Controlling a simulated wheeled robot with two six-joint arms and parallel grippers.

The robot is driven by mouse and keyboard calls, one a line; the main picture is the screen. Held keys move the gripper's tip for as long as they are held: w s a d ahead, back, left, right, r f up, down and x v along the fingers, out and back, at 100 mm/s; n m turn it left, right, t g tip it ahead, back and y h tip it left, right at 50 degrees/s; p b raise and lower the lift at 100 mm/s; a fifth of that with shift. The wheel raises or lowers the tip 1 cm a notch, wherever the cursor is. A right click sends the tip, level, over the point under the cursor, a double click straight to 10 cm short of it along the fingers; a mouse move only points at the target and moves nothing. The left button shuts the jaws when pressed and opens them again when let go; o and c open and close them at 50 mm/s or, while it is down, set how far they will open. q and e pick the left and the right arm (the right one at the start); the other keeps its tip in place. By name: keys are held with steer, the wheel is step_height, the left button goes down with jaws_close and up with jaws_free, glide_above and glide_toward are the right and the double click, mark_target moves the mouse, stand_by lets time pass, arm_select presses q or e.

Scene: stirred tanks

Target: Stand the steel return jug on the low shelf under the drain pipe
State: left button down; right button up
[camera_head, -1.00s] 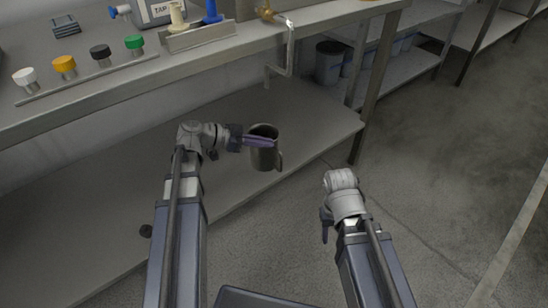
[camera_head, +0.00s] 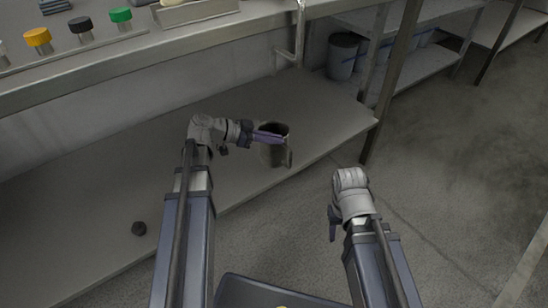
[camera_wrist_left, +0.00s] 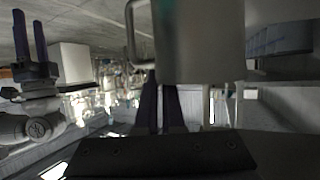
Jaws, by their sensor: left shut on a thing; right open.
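The steel return jug (camera_head: 269,155) is a dark grey metal mug with a handle on its right side. It looks upright, over the front part of the low shelf (camera_head: 110,190); I cannot tell whether its base touches the shelf. My left gripper (camera_head: 268,137) is shut on the jug near its rim, from the left. In the left wrist view the jug (camera_wrist_left: 200,42) fills the upper middle, with its handle at left. The drain pipe (camera_head: 300,35) comes down behind the jug, up and to the right. My right gripper (camera_head: 334,222) is open and empty, right of the shelf's front edge.
Above the low shelf is a bench (camera_head: 150,52) with orange, black and green knobs. A table leg (camera_head: 388,85) stands at the shelf's right end. Grey buckets (camera_head: 342,56) sit on a rack behind.

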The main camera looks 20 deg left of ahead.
mark_target(270, 149)
arm_select(q)
steer(key=shift+f+b, duration=1.75)
steer(key=shift+f, duration=0.4)
steer(key=shift+f, duration=0.2)
steer(key=c, duration=1)
jaws_free()
steer(key=shift+r, duration=0.1)
